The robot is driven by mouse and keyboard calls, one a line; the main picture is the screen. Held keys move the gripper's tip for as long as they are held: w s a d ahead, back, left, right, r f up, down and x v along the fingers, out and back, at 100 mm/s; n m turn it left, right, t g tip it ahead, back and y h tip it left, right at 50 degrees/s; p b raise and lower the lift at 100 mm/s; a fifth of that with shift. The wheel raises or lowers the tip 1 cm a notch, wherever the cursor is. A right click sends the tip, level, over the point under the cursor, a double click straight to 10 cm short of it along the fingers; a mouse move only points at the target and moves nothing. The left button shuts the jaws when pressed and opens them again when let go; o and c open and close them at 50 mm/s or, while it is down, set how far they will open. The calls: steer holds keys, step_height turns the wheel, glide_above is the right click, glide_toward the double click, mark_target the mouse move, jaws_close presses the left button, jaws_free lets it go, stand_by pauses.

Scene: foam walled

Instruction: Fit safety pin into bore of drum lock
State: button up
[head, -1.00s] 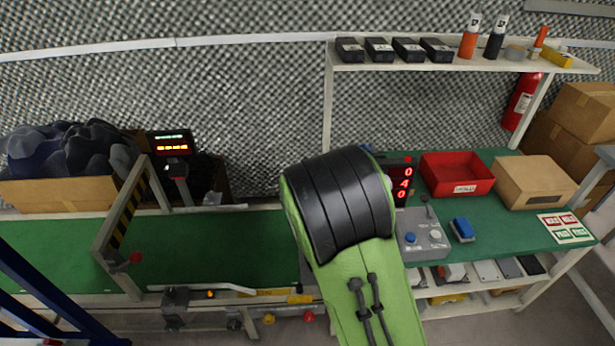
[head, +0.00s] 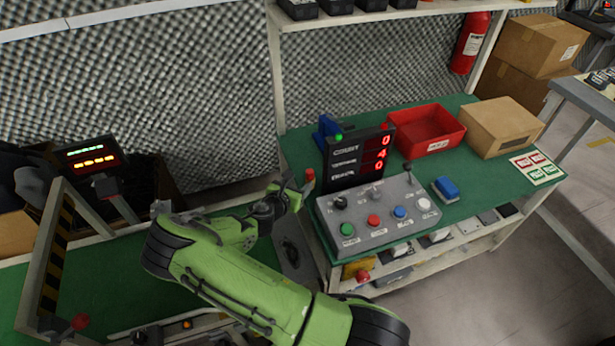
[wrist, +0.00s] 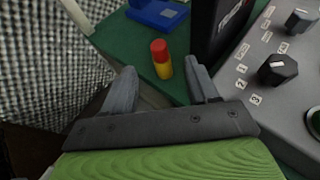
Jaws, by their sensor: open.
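A small upright pin-like piece with a red top and yellow body (wrist: 161,60) stands on the green bench top, between and just beyond my fingertips in the wrist view. Its red top also shows in the head view (head: 310,174). My gripper (wrist: 160,82) is open and empty, its two grey fingers pointing towards the piece. In the head view my gripper (head: 298,194) is at the left end of the bench, beside the display. A blue fixture (wrist: 158,12) stands behind the piece. I cannot tell whether it is the drum lock; its bore is not visible.
The black display (head: 358,158) and grey control box (head: 378,218) stand close on the right of my gripper. A red bin (head: 432,131), cardboard box (head: 502,127) and blue block (head: 446,188) are further right. A striped frame (head: 52,255) stands over the conveyor at left.

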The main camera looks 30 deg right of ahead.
mark_target(309, 172)
steer(key=b+x, duration=0.3)
steer(key=x, duration=0.7)
steer(key=shift+w+f, duration=0.1)
steer(key=shift+f, duration=0.05)
steer(key=shift+c, duration=0.4)
steer(key=c, duration=1)
